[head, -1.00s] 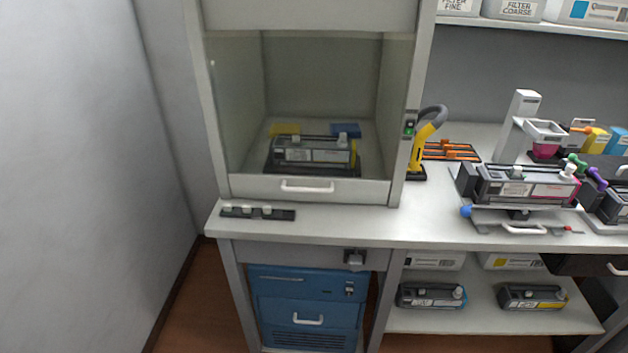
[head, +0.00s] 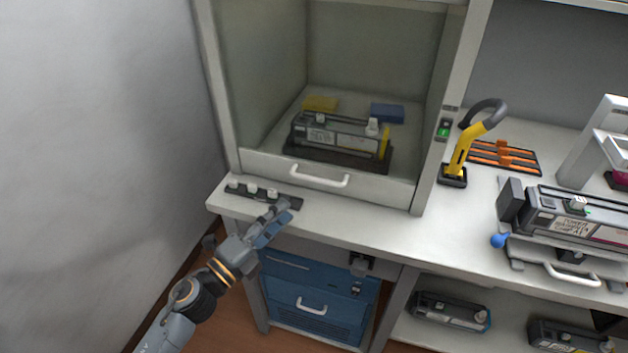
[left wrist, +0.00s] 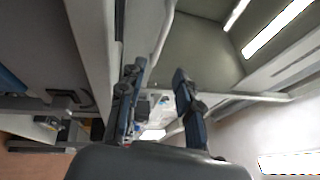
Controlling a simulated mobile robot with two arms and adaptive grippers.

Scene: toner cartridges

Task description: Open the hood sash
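The hood sash (head: 390,187) is down, its bottom rail along the front of the hood, with a white bar handle (head: 320,177) on the rail. Through its clear pane a toner cartridge (head: 340,137) shows inside the hood. My left gripper (head: 280,219) is in front of the counter edge, below and left of the handle, not touching it. In the left wrist view its two fingers (left wrist: 160,85) stand apart with nothing between them. My right gripper is not in view.
A dark strip with white knobs (head: 262,193) lies on the counter near my left gripper. A yellow tool (head: 465,150) stands right of the hood. Blue drawers (head: 315,300) are below. A cartridge on a stand (head: 560,215) is at the right.

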